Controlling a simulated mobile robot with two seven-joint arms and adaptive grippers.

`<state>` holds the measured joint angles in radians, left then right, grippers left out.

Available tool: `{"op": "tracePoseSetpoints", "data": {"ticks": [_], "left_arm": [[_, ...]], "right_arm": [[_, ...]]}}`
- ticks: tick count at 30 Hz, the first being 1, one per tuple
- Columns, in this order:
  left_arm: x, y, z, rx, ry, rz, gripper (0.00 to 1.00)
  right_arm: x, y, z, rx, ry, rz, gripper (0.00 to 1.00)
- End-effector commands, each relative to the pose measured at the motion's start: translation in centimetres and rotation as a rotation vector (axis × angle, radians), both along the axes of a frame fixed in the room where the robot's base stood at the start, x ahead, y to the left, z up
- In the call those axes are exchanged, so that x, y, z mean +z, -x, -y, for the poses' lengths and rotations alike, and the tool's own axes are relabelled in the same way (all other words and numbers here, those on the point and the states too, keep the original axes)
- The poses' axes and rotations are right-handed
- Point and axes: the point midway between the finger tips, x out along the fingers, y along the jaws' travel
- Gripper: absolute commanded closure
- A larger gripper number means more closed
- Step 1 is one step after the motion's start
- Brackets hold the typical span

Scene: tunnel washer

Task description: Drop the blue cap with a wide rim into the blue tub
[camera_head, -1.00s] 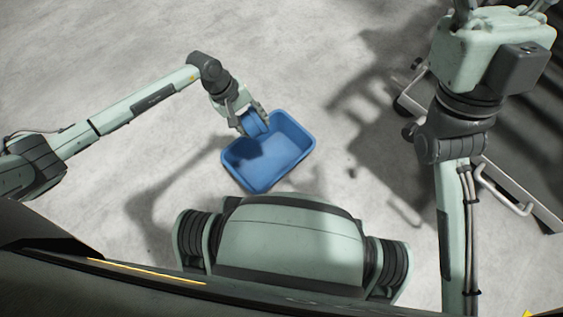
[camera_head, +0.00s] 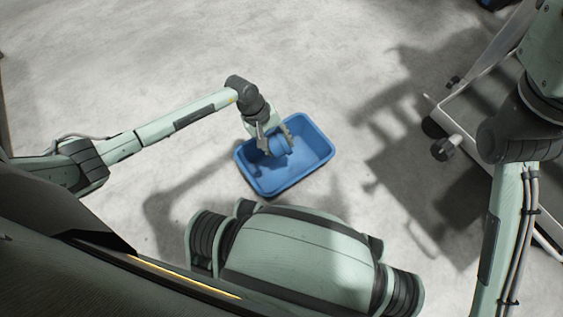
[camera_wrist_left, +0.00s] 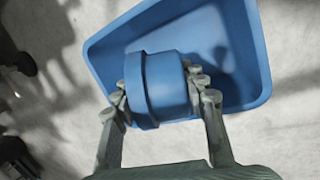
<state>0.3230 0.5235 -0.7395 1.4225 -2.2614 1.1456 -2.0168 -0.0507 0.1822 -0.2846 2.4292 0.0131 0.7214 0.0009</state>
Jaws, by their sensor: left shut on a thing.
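The blue cap with a wide rim (camera_wrist_left: 165,85) is held between the fingers of my left gripper (camera_wrist_left: 160,92). It also shows in the head view (camera_head: 276,146), partly covered by the fingers. My left gripper (camera_head: 277,140) is shut on the cap and points down over the blue tub. The blue tub (camera_head: 318,150) stands on the floor, its open top facing up; it also shows behind the cap in the wrist view (camera_wrist_left: 232,50). The cap appears within the tub's outline; its height above the tub floor is hard to tell. The fingers of my right gripper are out of view.
A metal frame on casters (camera_head: 452,140) stands at the right. The pale floor (camera_head: 150,60) is clear around the tub. My own body parts fill the lower part of the head view.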

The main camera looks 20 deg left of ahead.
Motion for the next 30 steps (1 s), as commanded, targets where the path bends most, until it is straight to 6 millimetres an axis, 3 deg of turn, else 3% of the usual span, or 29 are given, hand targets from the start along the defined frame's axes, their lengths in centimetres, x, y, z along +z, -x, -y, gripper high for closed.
{"op": "tracePoseSetpoints", "data": {"ticks": [6,7,12,23,30], "left_arm": [[0.1,-0.1,0.0,0.0,0.002,0.001,0.97],[0.1,-0.1,0.0,0.0,0.002,0.001,0.55],[0.1,0.0,0.0,0.0,0.001,0.001,0.34],[0.3,0.0,-0.2,0.0,-0.001,0.001,0.33],[4.1,0.1,-1.5,-0.001,-0.002,0.005,0.33]], "right_arm": [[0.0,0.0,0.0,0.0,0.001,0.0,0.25],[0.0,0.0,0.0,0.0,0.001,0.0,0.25],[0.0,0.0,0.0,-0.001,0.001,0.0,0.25],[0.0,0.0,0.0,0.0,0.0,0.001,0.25],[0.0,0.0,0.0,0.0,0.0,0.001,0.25]]}}
